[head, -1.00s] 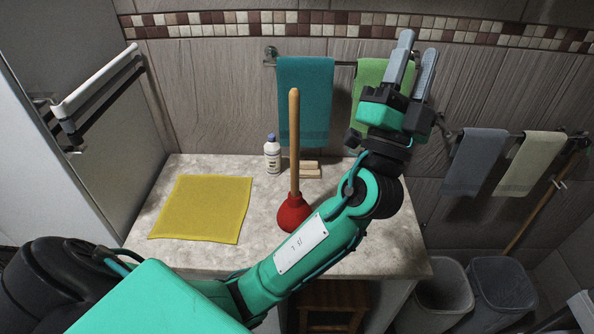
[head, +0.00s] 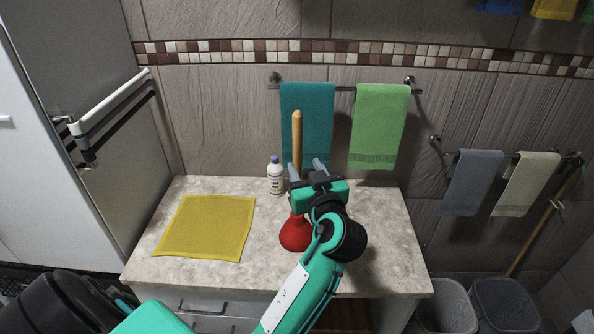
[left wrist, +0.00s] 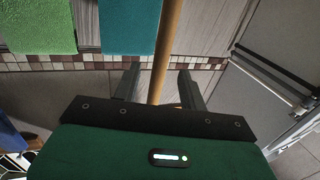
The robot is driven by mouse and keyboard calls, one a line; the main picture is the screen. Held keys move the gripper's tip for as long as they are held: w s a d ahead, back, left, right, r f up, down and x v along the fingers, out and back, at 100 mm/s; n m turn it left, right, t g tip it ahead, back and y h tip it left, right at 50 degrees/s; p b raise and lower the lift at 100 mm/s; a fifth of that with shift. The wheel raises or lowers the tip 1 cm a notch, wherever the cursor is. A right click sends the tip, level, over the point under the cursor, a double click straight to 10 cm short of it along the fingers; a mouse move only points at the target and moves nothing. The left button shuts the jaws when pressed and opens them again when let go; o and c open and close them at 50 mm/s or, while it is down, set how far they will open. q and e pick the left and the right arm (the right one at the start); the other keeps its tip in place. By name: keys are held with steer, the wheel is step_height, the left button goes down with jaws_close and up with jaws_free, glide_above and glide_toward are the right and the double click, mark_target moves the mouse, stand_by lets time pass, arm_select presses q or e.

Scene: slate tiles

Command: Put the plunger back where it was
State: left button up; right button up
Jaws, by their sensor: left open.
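The plunger, with a red cup (head: 294,237) and a long wooden handle (head: 297,130), stands upright on the counter, right of the yellow cloth (head: 205,228). My left gripper (head: 306,164) is open at the handle's height, above the cup, and hides part of the handle. In the left wrist view the handle (left wrist: 167,45) passes between the two spread fingers of my left gripper (left wrist: 160,72). I cannot tell whether a finger touches it. My right gripper is not in view.
A white bottle (head: 275,178) stands behind the plunger. Teal (head: 306,100) and green (head: 378,125) towels hang on the wall rail behind. The counter (head: 385,240) is bare on the right. Bins (head: 447,305) stand on the floor at right.

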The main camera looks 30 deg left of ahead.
mark_target(298, 158)
arm_select(q)
steer(key=shift+w+a, duration=0.4)
steer(key=shift+a, duration=0.1)
steer(key=p+x, duration=0.1)
steer(key=x, duration=0.1)
steer(key=p+x, duration=0.2)
steer(key=shift+w+a+f, duration=0.1)
steer(key=shift+a+f, duration=0.1)
steer(key=shift+a, duration=0.15)
steer(key=shift+w+a+f, duration=0.1)
steer(key=shift+w+a, duration=0.1)
steer(key=shift+w, duration=0.05)
jaws_close()
